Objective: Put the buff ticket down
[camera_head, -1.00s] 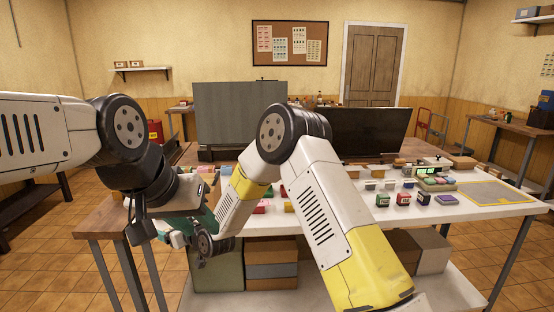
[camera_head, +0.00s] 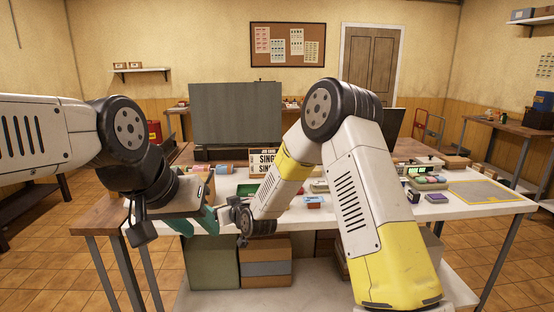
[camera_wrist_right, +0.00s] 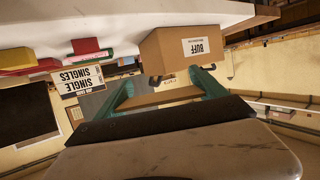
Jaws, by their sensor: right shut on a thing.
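The buff ticket (camera_wrist_right: 165,97) shows in the right wrist view as a thin tan strip between the teal fingers of my right gripper (camera_wrist_right: 163,86). My right gripper is shut on it. A brown box labelled BUFF (camera_wrist_right: 180,50) is just beyond the fingertips; I cannot tell whether they touch. In the head view the ticket and the right fingers are not clearly visible behind my arms. My left gripper (camera_head: 192,226) is at the table's front left edge, with teal finger parts showing; its opening is unclear.
A job card sign reading SINGLE (camera_head: 264,162) stands on the white table (camera_head: 480,209), behind my right forearm. A grey panel (camera_head: 236,114) rises behind it. Small coloured items and a yellow-edged grey mat (camera_head: 484,192) are at the right. Boxes (camera_head: 265,262) sit below the tabletop.

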